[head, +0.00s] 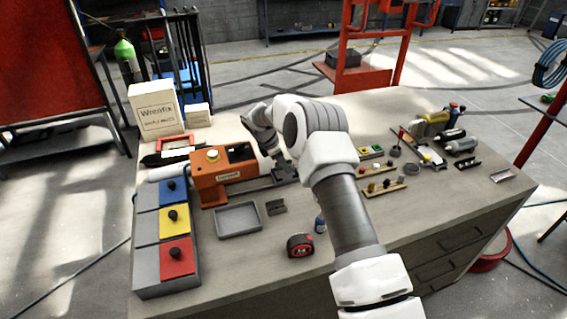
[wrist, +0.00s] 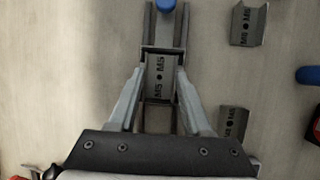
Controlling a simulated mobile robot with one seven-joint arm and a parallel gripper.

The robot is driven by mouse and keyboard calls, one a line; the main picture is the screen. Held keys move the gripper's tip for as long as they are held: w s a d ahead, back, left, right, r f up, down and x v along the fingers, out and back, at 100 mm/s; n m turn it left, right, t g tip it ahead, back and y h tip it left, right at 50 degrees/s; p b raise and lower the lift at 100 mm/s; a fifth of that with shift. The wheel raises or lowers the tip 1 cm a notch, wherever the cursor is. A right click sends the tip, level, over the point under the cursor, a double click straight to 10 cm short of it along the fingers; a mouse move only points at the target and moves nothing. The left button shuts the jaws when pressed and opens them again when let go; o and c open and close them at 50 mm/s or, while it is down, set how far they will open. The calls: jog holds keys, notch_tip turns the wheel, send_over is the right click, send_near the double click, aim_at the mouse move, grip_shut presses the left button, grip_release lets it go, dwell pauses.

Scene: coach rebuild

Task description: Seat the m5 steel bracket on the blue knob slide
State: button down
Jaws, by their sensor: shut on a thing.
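My gripper (wrist: 160,72) is shut on the M5 steel bracket (wrist: 159,82), a grey folded plate with M5 marks, held between the two fingers. The blue knob (wrist: 166,5) shows at the top edge of the wrist view, at the far end of a grey slide (wrist: 152,28) in line with the bracket. The bracket overlaps the near end of the slide; I cannot tell whether it touches or is raised. In the head view my gripper (head: 283,174) is low beside the orange machine (head: 222,180); my arm hides the blue knob there.
Two similar loose brackets (wrist: 248,23) (wrist: 233,122) lie to the right in the wrist view. A grey tray (head: 238,219), a tape measure (head: 300,245) and a row of coloured-lid boxes (head: 166,240) stand in front and left. Small parts and bottles (head: 462,146) crowd the right.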

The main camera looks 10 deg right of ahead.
jog(key=shift+f+b, duration=0.9)
jog(key=shift+b, duration=0.25)
dwell(1.5)
grip_release()
dwell(0.5)
jog(key=shift+r, duration=0.1)
jog(key=shift+r+p, duration=1.55)
jog(key=shift+r, duration=1.4)
